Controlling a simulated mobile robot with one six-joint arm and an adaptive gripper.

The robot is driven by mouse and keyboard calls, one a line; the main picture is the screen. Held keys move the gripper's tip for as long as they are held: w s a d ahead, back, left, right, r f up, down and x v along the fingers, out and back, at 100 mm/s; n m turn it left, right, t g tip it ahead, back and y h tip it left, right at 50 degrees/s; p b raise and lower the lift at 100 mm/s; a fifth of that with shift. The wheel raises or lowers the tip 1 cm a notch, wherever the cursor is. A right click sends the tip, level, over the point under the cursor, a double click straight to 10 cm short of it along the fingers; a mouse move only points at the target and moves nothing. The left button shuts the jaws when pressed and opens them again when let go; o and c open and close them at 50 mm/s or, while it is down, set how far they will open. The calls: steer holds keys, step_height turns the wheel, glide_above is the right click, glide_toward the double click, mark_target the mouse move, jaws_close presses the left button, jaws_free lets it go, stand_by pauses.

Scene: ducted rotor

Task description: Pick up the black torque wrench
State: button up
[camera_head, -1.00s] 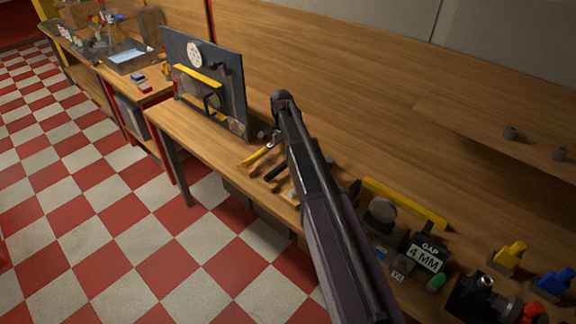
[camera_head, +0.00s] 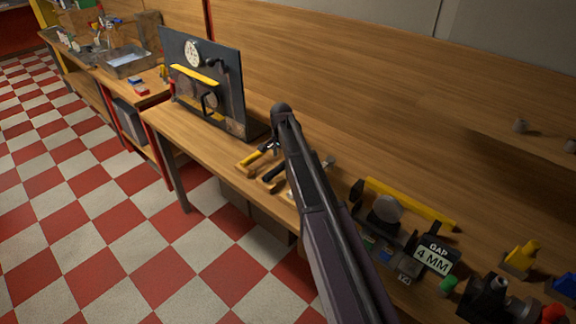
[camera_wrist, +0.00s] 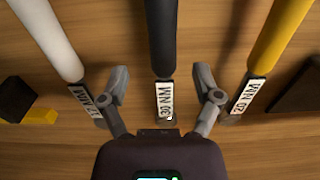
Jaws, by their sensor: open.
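The black torque wrench (camera_wrist: 162,40) lies in the middle of the wrist view, its handle running up out of the picture and a white NM label (camera_wrist: 164,103) at its near end. My gripper (camera_wrist: 161,82) is open, with one finger on each side of this wrench and nothing clamped between them. I cannot tell its height above the wrench. In the head view the black handle (camera_head: 279,173) shows on the bench, partly hidden by my arm, and I cannot make out the gripper clearly there.
A white wrench (camera_wrist: 48,38) lies left of the black one and a yellow wrench (camera_wrist: 277,35) right, both close to my fingers. A dark upright panel (camera_head: 225,75) stands farther along the wooden bench. A "GAP 4 MM" sign (camera_head: 433,259) and fixtures stand at right.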

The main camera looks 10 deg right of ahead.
mark_target(281, 164)
steer(key=shift+f, duration=0.1)
stand_by(0.3)
steer(key=shift+w+a+f+b, duration=0.1)
steer(key=shift+w+f+b, duration=0.05)
steer(key=shift+f+b, duration=2.45)
steer(key=shift+r, duration=0.1)
jaws_close()
